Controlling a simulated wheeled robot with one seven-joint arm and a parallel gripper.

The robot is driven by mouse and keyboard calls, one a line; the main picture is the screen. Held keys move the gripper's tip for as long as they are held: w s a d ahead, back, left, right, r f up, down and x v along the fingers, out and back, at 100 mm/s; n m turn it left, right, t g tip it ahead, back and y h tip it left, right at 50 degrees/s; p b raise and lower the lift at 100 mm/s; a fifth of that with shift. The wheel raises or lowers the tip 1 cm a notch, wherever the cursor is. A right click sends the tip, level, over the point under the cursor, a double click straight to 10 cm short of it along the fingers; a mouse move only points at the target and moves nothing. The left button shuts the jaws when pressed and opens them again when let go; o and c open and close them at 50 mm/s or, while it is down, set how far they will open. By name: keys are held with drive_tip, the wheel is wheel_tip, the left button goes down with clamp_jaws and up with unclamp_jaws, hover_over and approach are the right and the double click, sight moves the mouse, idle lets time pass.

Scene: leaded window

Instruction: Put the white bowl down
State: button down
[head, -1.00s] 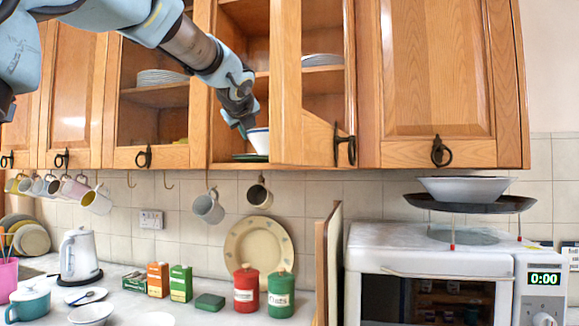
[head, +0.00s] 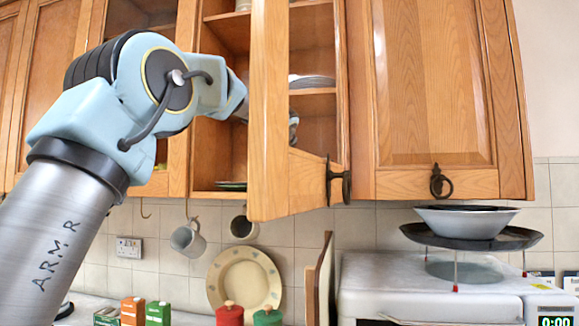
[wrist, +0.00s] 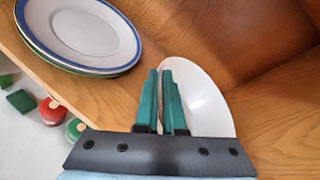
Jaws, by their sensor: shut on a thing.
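The white bowl (wrist: 205,95) is in the wrist view, seen at a slant between and to the right of my green fingertips. My gripper (wrist: 162,95) is shut on the bowl's near edge. Wooden cupboard surfaces lie close behind the bowl; I cannot tell whether it touches them. In the head view the open cupboard door (head: 268,120) hides the held bowl and most of my gripper.
Plates with a blue-rimmed one on top (wrist: 80,30) lie left of my gripper on the wooden shelf (wrist: 70,90). More plates (head: 312,82) sit on a higher shelf. Another pale bowl (head: 466,221) stands in a dark pan (head: 415,232) above the microwave (head: 430,277). Mugs hang below.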

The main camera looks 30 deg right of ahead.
drive_tip(key=d, duration=0.2)
drive_tip(key=d+p, duration=0.1)
drive_tip(key=shift+w+d+r, duration=0.1)
drive_tip(key=shift+w+d, duration=0.1)
drive_tip(key=shift+w, duration=0.1)
drive_tip(key=shift+f, duration=1.8)
drive_tip(key=c, duration=1)
unclamp_jaws()
drive_tip(key=b+v, duration=0.3)
drive_tip(key=v, duration=0.4)
drive_tip(key=shift+s, duration=0.25)
drive_tip(key=shift+a, duration=0.25)
